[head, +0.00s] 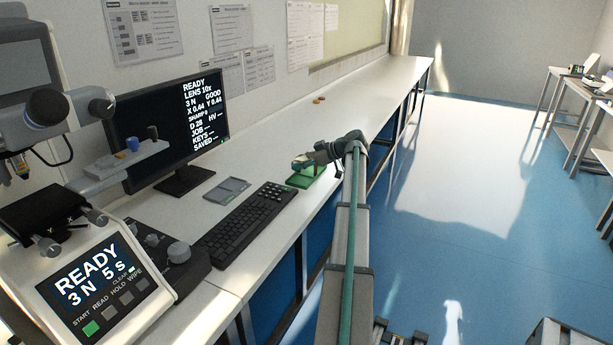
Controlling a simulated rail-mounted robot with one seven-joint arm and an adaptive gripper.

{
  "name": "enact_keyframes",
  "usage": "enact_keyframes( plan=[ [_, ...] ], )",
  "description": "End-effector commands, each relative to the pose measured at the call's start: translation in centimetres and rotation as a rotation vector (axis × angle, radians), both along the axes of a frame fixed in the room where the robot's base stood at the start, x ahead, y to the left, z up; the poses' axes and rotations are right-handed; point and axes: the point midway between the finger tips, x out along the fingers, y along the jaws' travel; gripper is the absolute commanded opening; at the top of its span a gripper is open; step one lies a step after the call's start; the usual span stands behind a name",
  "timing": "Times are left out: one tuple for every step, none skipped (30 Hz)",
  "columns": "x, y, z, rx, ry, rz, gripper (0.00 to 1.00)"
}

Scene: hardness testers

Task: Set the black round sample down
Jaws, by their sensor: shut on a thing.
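My gripper (300,162) reaches in from the right over the white bench, at a small green tray (318,171). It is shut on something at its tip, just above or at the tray. The held thing is too small and too much covered by the fingers for me to make out its shape or colour. I cannot tell whether it touches the tray. No black round sample shows clearly elsewhere on the bench.
A black keyboard (243,224) and a grey flat tray (228,190) lie left of my gripper. A monitor (168,130) and a hardness tester (92,285) stand further left. Small orange discs (319,100) lie farther back. The far bench (385,75) is clear.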

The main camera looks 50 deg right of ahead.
Motion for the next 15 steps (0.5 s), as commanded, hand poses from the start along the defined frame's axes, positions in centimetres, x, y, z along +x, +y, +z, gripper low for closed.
enact_keyframes(
  plan=[
    [0.9, -1.5, -0.4, 0.003, 0.001, 0.000, 0.00],
    [1.3, -2.1, -0.7, 0.002, 0.001, -0.001, 0.00],
    [1.8, -2.9, -1.1, 0.002, 0.001, -0.001, 0.00],
    [2.1, -3.4, -1.4, 0.002, 0.001, -0.001, 0.00],
    [2.5, -4.0, -1.7, 0.001, 0.000, 0.000, 0.00],
    [3.0, -4.7, -2.1, 0.002, 0.001, -0.001, 0.00],
    [3.1, -5.0, -2.8, 0.003, 0.001, 0.000, 0.00],
    [3.3, -5.3, -3.4, 0.004, 0.002, -0.001, 0.00],
    [3.6, -5.7, -4.0, 0.003, 0.001, 0.000, 0.00],
    [3.8, -6.1, -4.6, 0.002, 0.001, 0.000, 0.00],
    [4.0, -6.4, -5.0, 0.003, 0.000, -0.001, 0.00],
    [4.2, -6.7, -5.5, 0.003, 0.000, -0.001, 0.00],
    [4.4, -6.9, -5.8, 0.002, 0.000, -0.001, 0.00],
    [4.5, -7.1, -6.1, 0.002, 0.000, -0.001, 0.00],
    [4.6, -7.3, -6.5, 0.001, -0.001, 0.000, 0.00]
  ],
)
